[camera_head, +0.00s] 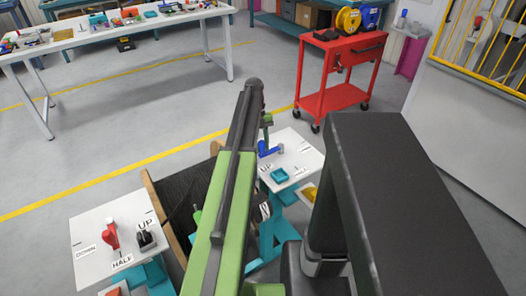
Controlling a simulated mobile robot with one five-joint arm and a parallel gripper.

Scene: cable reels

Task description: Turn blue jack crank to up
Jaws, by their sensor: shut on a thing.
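The blue jack crank (268,151) stands on a white plate (312,160) near the middle of the view. An "UP" label lies on the plate's left side, below the crank. Other small labels on its right are too small to read. My gripper (266,138) hangs from the end of my green and dark arm, just above the crank's left end. It is shut on the blue crank's handle. The fingertips are small and partly hidden by my arm, so the exact grip is hard to see.
A second white plate (90,262) at lower left has a red crank (111,236) and labels DOWN, HALF and UP. A dark reel (180,190) lies between the plates. A red cart (333,97) stands behind. Open floor lies beyond the reel.

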